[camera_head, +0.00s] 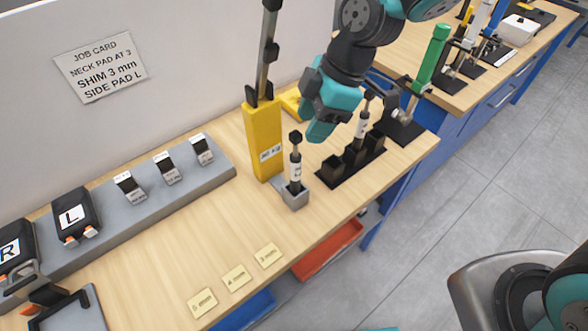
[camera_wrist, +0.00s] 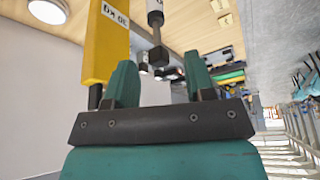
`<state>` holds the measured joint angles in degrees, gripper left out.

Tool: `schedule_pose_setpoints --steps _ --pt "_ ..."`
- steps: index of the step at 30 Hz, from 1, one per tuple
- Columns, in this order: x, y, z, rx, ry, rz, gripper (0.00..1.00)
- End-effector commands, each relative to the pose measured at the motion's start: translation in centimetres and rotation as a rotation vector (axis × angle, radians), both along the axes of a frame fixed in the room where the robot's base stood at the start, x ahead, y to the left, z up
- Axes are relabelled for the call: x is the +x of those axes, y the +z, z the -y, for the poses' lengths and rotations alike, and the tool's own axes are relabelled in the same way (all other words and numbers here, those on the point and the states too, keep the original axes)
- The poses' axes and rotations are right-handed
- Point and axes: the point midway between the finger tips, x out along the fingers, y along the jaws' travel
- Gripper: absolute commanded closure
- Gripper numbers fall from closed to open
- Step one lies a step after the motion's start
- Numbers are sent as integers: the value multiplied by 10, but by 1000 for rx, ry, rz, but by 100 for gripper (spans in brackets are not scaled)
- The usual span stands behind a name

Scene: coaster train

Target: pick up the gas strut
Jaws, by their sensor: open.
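A gas strut (camera_head: 296,168), white-bodied with a black end on top, stands upright in a small grey block (camera_head: 295,199) on the bench. Another similar strut (camera_head: 362,124) stands in a black slotted rack (camera_head: 350,168) to its right. My gripper (camera_head: 318,130) is just above and right of the strut in the grey block, beside a yellow post. In the wrist view, which appears upside down, a strut (camera_wrist: 156,18) shows beyond the gap between my two teal fingers (camera_wrist: 160,85). My fingers are apart and nothing is held. I cannot tell the exact distance to the strut.
The yellow post (camera_head: 262,140) with a tall rod stands close left of the strut. A grey rail (camera_head: 170,200) with clips and black pads runs along the back. Small cards (camera_head: 236,278) lie near the front edge. Bare wood lies between rail and cards.

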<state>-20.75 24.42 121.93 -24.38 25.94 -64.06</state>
Motion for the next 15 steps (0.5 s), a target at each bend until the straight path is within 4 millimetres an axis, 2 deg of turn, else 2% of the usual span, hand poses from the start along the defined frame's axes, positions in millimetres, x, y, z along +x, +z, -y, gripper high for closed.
schedule_pose_setpoints --steps 3,10,15 --pt "-1 -12 -5 0 -1 -3 51" --pt "-2 -25 -12 0 -1 -4 51" --pt "-2 -46 -23 -2 0 -4 51"
